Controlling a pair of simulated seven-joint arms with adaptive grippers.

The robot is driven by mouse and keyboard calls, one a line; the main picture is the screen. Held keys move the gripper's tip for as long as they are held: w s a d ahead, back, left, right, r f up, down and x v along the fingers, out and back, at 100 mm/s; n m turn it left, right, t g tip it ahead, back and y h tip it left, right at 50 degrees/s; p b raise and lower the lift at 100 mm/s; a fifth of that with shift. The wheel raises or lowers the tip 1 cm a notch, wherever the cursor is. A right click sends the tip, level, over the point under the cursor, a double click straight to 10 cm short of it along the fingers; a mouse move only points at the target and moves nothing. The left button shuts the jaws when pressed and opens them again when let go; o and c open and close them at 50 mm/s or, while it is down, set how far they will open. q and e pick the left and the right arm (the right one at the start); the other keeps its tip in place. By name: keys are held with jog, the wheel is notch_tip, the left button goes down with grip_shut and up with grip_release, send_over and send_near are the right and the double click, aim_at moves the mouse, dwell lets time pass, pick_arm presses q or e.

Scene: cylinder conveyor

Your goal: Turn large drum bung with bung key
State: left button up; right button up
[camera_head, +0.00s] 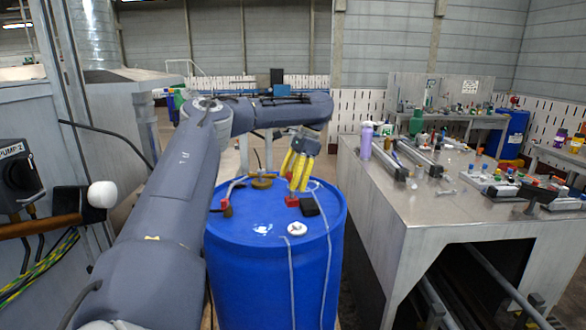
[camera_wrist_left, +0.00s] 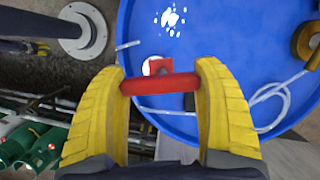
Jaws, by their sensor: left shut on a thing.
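The blue drum (camera_head: 265,237) stands upright in front of me, and its top also shows in the left wrist view (camera_wrist_left: 215,75). My left gripper (camera_head: 298,176) points down over the drum top. Its yellow fingers (camera_wrist_left: 160,88) are shut on the ends of a red bar, which appears to be the bung key's handle (camera_wrist_left: 160,83). The key's red part (camera_head: 292,201) is at the drum top; contact with a bung is not clear. A brass fitting (camera_head: 262,182) and white cap (camera_head: 297,229) are on the lid. My right gripper is out of view.
A black block (camera_head: 309,206) sits close beside the red key. Pale hoses run over the drum lid and down its side. A metal workbench (camera_head: 440,205) stands close on the right. A pump panel (camera_head: 20,175) is on the left.

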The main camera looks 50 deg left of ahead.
aim_at(297, 202)
pick_arm(q)
jog(key=shift+w+d+n+h, duration=0.2)
jog(key=shift+d+n+h, duration=0.3)
jog(key=shift+d+n, duration=0.45)
jog(key=shift+n+h, duration=0.4)
jog(key=shift+n, duration=0.95)
jog(key=shift+d, duration=0.1)
jog(key=shift+f, duration=2.75)
jog(key=shift+f, duration=1.2)
dwell(0.3)
jog(key=shift+m+y, duration=0.6)
jog(key=shift+m, duration=1.1)
